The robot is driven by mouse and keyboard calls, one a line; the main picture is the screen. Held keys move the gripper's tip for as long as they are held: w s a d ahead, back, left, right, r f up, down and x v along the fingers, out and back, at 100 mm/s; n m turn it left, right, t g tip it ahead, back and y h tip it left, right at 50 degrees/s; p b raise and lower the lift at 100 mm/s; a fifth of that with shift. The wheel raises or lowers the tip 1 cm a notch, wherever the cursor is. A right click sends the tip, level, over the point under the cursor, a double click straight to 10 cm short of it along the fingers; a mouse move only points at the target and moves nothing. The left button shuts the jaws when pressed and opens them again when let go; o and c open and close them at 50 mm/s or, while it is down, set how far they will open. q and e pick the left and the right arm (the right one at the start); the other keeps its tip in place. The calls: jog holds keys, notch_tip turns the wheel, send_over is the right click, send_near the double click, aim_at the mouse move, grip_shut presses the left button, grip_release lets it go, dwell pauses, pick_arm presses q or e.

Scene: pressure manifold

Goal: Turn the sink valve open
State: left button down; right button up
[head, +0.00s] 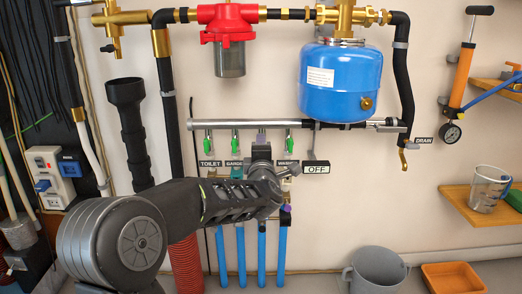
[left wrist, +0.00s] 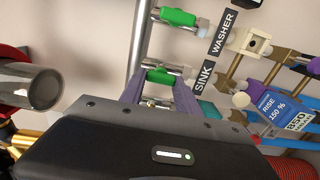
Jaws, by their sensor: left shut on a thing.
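The sink valve's green handle (left wrist: 160,76) shows between the fingers in the left wrist view, in line with the black SINK label (left wrist: 203,75). My left gripper (left wrist: 160,92) is shut on this handle, one finger on each side. The handle's lower part is hidden by the fingers. In the head view my left gripper (head: 262,148) is at the silver manifold bar (head: 330,124) and hides the sink valve and its label. My right gripper is in neither view.
The green washer valve handle (head: 289,144) is close on the right; the garden handle (head: 235,143) and toilet handle (head: 209,146) are on the left. A blue tank (head: 340,85) hangs above right. An OFF sign (head: 316,169) is right of the gripper.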

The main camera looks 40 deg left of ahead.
pick_arm(q)
jog(key=c, duration=0.9)
grip_release()
jog(key=shift+s, duration=0.1)
jog(key=p+v, duration=0.2)
jog(key=v, duration=0.5)
jog(key=shift+s+d, duration=0.25)
